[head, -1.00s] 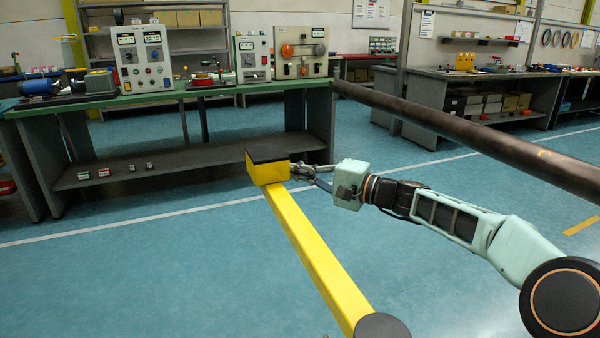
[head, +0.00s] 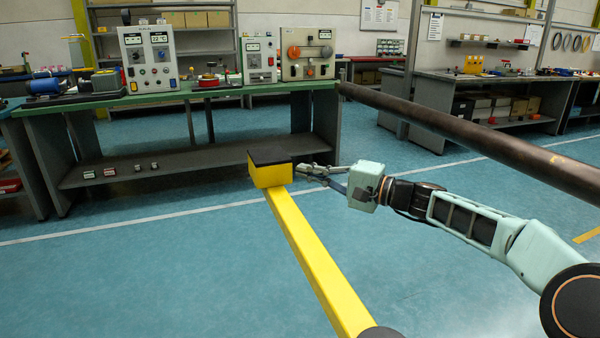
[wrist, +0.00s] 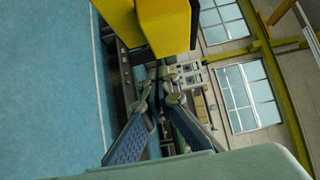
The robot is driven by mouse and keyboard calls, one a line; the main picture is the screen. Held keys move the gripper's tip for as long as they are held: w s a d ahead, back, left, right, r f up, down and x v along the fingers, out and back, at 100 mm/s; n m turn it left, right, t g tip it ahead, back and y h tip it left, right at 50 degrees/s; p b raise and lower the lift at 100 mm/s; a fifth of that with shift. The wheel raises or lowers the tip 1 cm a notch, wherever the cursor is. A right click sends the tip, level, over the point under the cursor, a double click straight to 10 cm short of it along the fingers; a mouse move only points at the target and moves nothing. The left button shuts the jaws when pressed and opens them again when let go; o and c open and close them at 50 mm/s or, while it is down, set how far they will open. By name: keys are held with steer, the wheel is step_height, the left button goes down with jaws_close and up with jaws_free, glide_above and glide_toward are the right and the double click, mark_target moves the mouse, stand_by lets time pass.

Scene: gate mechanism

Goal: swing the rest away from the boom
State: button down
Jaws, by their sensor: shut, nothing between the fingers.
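The rest is a yellow bar (head: 318,262) with a yellow block (head: 270,174) and a dark pad (head: 269,156) at its far end. It stretches from the lower middle of the head view toward the green bench. The boom (head: 470,133) is a long dark brown pole to its right, well apart from the block. My gripper (head: 303,170) is shut and empty at the block's right side; I cannot tell whether it touches. In the wrist view the closed fingertips (wrist: 164,88) lie just below the yellow block (wrist: 165,27).
A green bench (head: 190,97) with control panels stands behind the rest. A second workbench (head: 480,85) stands behind the boom. The blue floor to the left of the yellow bar is clear.

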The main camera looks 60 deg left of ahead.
steer(key=w+a+p+v, duration=0.1)
steer(key=p+v, duration=0.1)
steer(key=v, duration=0.9)
steer(key=shift+w, duration=0.35)
